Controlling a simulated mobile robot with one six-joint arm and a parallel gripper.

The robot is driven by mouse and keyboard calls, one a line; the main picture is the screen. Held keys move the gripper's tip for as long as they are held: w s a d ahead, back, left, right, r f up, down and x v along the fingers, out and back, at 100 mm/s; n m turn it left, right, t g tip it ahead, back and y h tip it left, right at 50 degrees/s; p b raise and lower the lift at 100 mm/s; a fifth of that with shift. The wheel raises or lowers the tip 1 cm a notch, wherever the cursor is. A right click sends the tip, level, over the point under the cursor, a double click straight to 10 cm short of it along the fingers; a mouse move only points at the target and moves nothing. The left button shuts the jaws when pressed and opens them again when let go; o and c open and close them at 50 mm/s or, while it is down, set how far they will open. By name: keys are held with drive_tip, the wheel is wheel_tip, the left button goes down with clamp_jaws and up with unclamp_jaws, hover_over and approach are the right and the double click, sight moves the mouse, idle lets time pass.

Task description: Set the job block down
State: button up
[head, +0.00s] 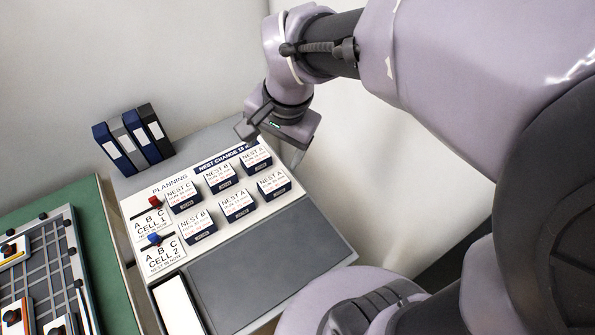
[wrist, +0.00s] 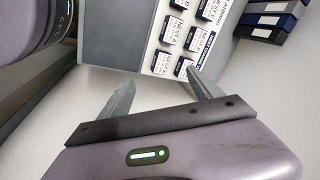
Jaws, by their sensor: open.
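Several white-topped, dark-sided job blocks stand in two rows on the planning board (head: 160,189). The back row shows a NEST C block (head: 183,194), a NEST B block (head: 220,178) and a NEST A block (head: 256,161). The front row shows a NEST B block (head: 196,226) and two NEST A blocks (head: 237,206) (head: 273,183). My gripper (head: 272,145) is open and empty near the board's back right corner. In the wrist view its spread fingers (wrist: 162,82) have nothing between them, and blocks (wrist: 165,63) show beyond the tips.
A red slider (head: 154,202) and a blue slider (head: 155,238) sit at the board's left. Binders (head: 133,142) stand behind it. A grey pad (head: 255,262) in front is bare. A green-topped table (head: 95,215) with a gridded fixture is at left.

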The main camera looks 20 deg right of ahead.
drive_tip(key=s+a+r+n+t, duration=0.1)
drive_tip(key=s+r+n, duration=0.1)
drive_tip(key=s, duration=0.4)
drive_tip(key=s+r+n+t+y, duration=0.1)
drive_tip(key=s+n, duration=0.2)
drive_tip(key=s, duration=0.3)
drive_tip(key=shift+a+r+t, duration=0.3)
drive_tip(key=shift+a+r, duration=0.05)
drive_tip(key=shift+a, duration=0.05)
wheel_tip(320, 180, down, 5)
drive_tip(key=b, duration=0.5)
